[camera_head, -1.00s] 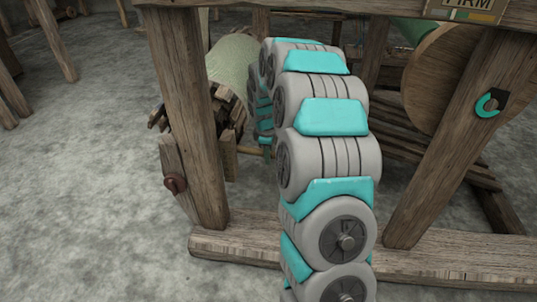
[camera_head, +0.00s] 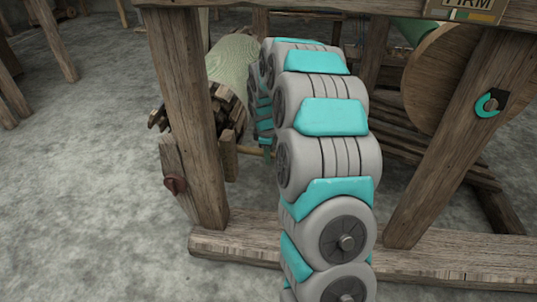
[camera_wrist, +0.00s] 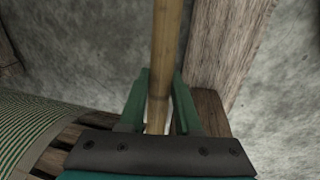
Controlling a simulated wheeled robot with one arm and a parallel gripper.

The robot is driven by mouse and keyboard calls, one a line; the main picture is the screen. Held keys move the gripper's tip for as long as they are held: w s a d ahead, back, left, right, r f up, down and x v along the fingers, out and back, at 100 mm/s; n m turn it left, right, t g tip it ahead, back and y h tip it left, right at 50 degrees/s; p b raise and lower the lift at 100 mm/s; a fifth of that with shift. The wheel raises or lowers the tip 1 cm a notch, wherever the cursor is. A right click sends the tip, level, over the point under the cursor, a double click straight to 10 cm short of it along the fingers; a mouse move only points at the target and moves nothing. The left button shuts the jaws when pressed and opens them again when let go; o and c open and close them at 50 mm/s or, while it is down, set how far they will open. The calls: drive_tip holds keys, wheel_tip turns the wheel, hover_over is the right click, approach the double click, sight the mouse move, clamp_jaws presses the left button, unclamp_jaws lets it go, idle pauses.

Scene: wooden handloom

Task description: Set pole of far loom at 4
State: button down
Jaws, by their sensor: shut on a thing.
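In the wrist view a light-brown pole (camera_wrist: 165,50) runs up the middle of the picture between the green fingers of my gripper (camera_wrist: 158,100). My gripper is shut on the pole. In the head view my arm reaches into the loom's wooden frame (camera_head: 185,110) and hides the gripper. A short piece of light rod shows just left of my arm, and I cannot tell how the pole's ends sit. A pale green cloth roll (camera_head: 233,60) with a wooden toothed wheel (camera_head: 222,105) at its near end lies behind the left post.
A low floor beam (camera_head: 450,257) crosses the front. A slanted post (camera_head: 455,140) with a teal hook (camera_head: 488,104) stands at the right, before a wooden disc (camera_head: 430,85). A partly cut sign (camera_head: 466,10) hangs at upper right. Open floor (camera_head: 80,180) lies at left.

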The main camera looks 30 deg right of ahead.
drive_tip(key=shift+f, duration=0.1)
drive_tip(key=shift+t+y, duration=0.5)
drive_tip(key=shift+y, duration=0.2)
drive_tip(key=shift+s+a+p+x, duration=0.2)
drive_tip(key=shift+p+x, duration=0.1)
drive_tip(key=shift+x, duration=0.65)
drive_tip(key=shift+s+a+p+x, duration=0.15)
drive_tip(key=shift+p+x, duration=0.1)
drive_tip(key=shift+x, duration=0.75)
drive_tip(key=shift+w, duration=0.1)
drive_tip(key=c, duration=0.6)
unclamp_jaws()
drive_tip(key=v, duration=0.7)
drive_tip(key=shift+r+p, duration=0.35)
